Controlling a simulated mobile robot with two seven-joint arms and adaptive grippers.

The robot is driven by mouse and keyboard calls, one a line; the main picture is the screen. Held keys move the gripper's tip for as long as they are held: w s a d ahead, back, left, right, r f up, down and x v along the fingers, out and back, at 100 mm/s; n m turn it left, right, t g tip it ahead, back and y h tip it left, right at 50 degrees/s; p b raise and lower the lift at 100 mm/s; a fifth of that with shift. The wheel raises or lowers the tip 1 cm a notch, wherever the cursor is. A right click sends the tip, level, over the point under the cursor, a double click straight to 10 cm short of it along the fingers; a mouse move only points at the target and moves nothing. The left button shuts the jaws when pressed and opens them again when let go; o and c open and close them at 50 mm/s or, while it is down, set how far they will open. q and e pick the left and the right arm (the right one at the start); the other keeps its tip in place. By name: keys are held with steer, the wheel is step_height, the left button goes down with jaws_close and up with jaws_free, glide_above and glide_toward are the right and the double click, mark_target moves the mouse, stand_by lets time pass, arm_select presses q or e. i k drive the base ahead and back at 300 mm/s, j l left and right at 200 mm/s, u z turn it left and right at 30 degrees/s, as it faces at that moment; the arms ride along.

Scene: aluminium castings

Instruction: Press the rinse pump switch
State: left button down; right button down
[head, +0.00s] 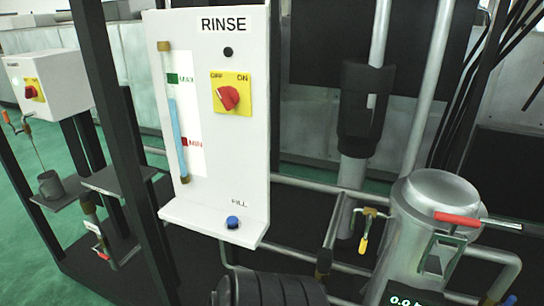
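The white RINSE panel (215,170) stands upright in the middle of the head view. Its switch is a red rotary knob (228,97) on a yellow plate (217,79) marked OFF at left and ON at right. I cannot tell clearly which mark the knob points to. A small dark round spot (228,52), perhaps an unlit lamp, sits above it under the RINSE label. A blue button (232,222) marked FILL is on the ledge below. Neither of my grippers is in view, and nothing touches the knob.
A sight tube (175,125) left of the switch shows blue liquid between MAX and MIN. Dark posts (118,120) stand at left. A metal vessel (425,225) with a red-handled valve (470,219) stands at right. A dark ribbed body (270,289) lies below the ledge.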

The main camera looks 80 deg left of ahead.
mark_target(229, 96)
steer(key=u, duration=3)
